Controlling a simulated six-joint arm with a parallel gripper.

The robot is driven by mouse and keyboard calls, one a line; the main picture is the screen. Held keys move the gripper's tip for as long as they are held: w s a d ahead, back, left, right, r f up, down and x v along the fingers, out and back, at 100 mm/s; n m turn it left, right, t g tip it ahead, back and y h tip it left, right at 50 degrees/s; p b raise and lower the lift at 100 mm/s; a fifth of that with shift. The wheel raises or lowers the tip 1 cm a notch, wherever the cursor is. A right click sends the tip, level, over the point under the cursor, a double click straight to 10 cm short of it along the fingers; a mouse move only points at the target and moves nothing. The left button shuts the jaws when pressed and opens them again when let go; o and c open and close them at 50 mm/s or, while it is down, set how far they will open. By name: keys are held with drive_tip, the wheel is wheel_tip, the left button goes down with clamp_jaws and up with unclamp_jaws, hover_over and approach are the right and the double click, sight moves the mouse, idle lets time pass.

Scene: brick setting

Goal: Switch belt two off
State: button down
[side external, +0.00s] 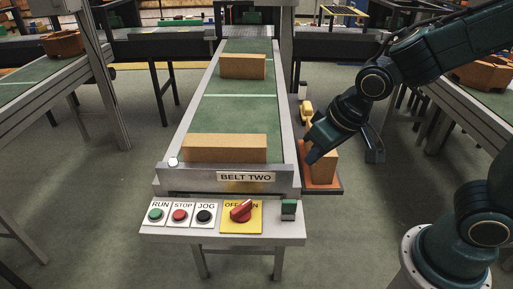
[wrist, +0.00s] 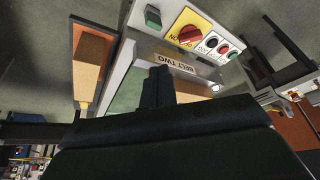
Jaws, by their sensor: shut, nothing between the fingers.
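The belt two rotary switch is a red knob (side external: 241,211) on a yellow OFF/ON plate (side external: 228,225), on the front panel below the BELT TWO sign (side external: 246,177). The knob's grip slants up to the right, towards the ON side; its lettering is partly covered. The knob also shows in the wrist view (wrist: 190,36), upside down and beyond my fingers. My gripper (side external: 312,156) is shut and empty, up and to the right of the panel, apart from the knob. In the wrist view its fingers (wrist: 158,84) are together.
Left of the knob are a green RUN button (side external: 156,215), red STOP button (side external: 180,215) and black JOG button (side external: 204,216). A green block (side external: 288,209) stands right of it. Bricks (side external: 224,148) lie on the belt. Another brick (side external: 323,166) is on a side tray by my gripper.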

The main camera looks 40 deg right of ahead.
drive_tip(key=w+a+f, duration=0.3)
drive_tip(key=a+f, duration=0.4)
drive_tip(key=f, duration=0.3)
drive_tip(key=shift+f, duration=0.15)
approach(250, 212)
drive_tip(key=shift+s+a+f, duration=0.1)
drive_tip(key=shift+s+f, duration=0.25)
drive_tip(key=shift+f, duration=0.5)
drive_tip(key=shift+s+d+f, duration=0.1)
drive_tip(key=shift+s+f, duration=0.3)
drive_tip(key=shift+f, duration=0.4)
drive_tip(key=shift+s+a+f, duration=0.1)
drive_tip(key=shift+s+f, duration=0.25)
drive_tip(key=shift+f, duration=0.5)
drive_tip(key=shift+w, duration=2.1)
drive_tip(key=shift+w+d+n+y, duration=0.1)
drive_tip(key=shift+n+y, duration=0.15)
drive_tip(key=shift+n, duration=0.65)
drive_tip(key=shift+w+d+n+y, duration=0.1)
drive_tip(key=shift+n+y, duration=0.15)
drive_tip(key=shift+n, duration=0.65)
